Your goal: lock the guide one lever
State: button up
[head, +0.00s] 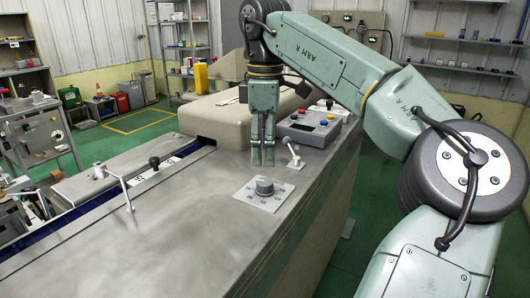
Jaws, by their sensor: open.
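My gripper (262,163) hangs pointing down above the machine's grey metal top, and its fingers look open and empty. A small pale lever (292,155) on a white plate stands just right of the fingers, close but seemingly apart. A longer metal crank-like lever (122,186) with a pale knob rises from the top at the left, beside the dark channel. A black knob (154,163) stands by that channel. I cannot read any label that tells which one is the guide one lever.
A dark dial (264,186) on a square plate sits just in front of my gripper. A control box (310,127) with coloured buttons stands behind the small lever. A beige housing (220,118) lies behind and left. The front metal top is clear.

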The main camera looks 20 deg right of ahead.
aim_at(287, 141)
jog(key=k+l, duration=0.35)
jog(key=l, duration=0.15)
jog(key=k+l, duration=0.35)
jog(key=l, duration=0.2)
